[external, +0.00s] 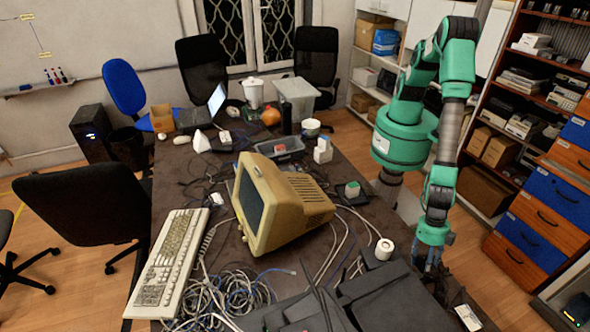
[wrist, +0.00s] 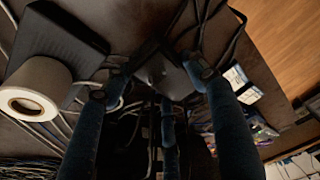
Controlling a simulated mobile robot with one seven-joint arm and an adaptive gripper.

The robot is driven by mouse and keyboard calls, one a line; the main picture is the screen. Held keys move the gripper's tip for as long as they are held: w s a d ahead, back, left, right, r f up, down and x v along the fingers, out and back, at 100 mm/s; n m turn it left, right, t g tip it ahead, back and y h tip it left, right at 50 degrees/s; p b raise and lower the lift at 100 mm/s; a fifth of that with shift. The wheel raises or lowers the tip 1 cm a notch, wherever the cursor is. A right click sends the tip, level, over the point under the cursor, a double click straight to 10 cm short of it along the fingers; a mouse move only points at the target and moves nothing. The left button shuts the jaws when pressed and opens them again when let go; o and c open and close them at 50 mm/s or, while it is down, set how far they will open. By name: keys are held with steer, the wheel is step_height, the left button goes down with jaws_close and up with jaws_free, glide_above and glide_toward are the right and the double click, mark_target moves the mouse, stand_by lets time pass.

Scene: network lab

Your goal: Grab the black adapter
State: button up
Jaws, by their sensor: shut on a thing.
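My gripper (external: 432,262) is at the right edge of the table, pointing down, beside the black equipment. In the wrist view its dark blue fingers (wrist: 162,84) are closed in around a dark piece among black cables. This dark piece, which looks like the black adapter (wrist: 160,70), lies between the fingertips. Its outline is hard to tell from the dark surroundings, and the fingers hide part of it. In the external view the gripper hides it.
A white roll (external: 384,249) stands close to the left of my gripper; it also shows in the wrist view (wrist: 34,95) beside a flat black box (wrist: 55,45). Black equipment (external: 385,300), tangled cables (external: 225,295) and a beige monitor (external: 285,205) crowd the table. Drawers (external: 535,225) stand at right.

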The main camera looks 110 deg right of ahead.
mark_target(423, 256)
steer(key=shift+s+d+r, duration=0.15)
steer(key=shift+s+d, duration=0.55)
steer(key=shift+d, duration=0.35)
steer(key=shift+s+d+r, duration=0.1)
steer(key=shift+s+d, duration=0.55)
steer(key=shift+d, duration=0.35)
